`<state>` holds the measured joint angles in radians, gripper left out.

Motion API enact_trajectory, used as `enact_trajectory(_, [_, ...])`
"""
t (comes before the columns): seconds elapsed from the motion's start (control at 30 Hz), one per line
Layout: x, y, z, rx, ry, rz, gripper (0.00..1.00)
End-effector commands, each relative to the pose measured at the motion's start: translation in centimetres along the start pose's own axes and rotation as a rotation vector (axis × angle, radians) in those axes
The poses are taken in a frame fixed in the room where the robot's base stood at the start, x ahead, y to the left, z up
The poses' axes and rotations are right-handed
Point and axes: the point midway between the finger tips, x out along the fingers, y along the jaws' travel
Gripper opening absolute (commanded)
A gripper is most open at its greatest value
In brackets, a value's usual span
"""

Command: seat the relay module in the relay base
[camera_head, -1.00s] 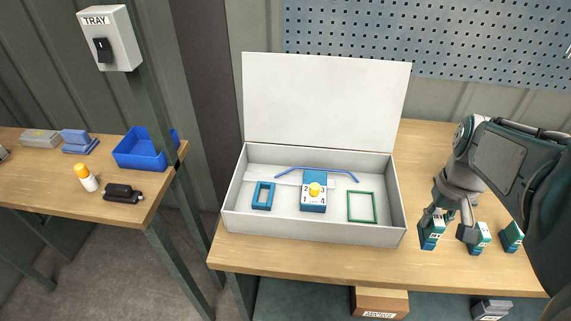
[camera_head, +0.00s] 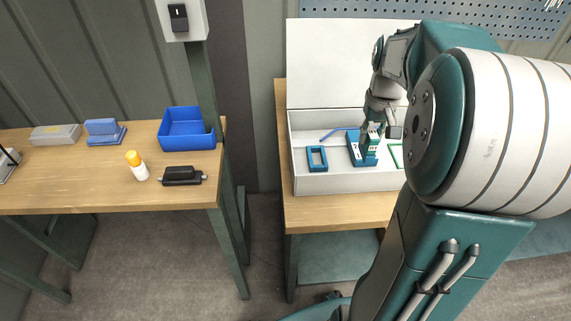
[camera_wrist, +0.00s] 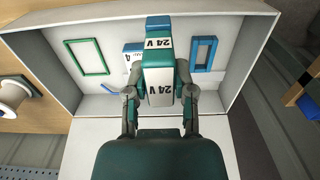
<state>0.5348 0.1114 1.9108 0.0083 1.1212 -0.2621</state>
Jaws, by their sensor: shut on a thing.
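The relay module (camera_head: 372,142), a teal and white block, is held upright by my gripper (camera_head: 376,122) over the open white box. A blue rectangular frame (camera_head: 317,158) lies to the left in the head view; a green rectangular frame (camera_head: 397,154) is partly hidden to the right. Which part is the relay base is not marked.
The box (camera_head: 345,184) has low walls and a raised lid (camera_head: 325,60). A blue bent rod (camera_head: 333,135) lies inside. A left table holds a blue tray (camera_head: 188,140), a bottle (camera_head: 136,168) and a black tool (camera_head: 182,175). My arm covers the right side.

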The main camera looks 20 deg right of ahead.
Motion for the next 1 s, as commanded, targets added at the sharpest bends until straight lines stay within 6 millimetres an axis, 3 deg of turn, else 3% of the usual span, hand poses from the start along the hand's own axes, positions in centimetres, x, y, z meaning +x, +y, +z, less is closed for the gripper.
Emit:
enact_trajectory(0.17, [0.7, -0.2, -1.1, 0.002, -0.003, -0.004, 0.00])
enact_trajectory(0.57, [4.2, -7.1, -6.9, -0.002, -0.001, 0.008, 0.00])
enact_trajectory(0.8, [8.2, -8.7, -9.2, 0.002, -0.002, 0.005, 0.00])
enact_trajectory(1.0, [9.4, -9.1, -10.0, 0.004, 0.000, 0.002, 0.00])
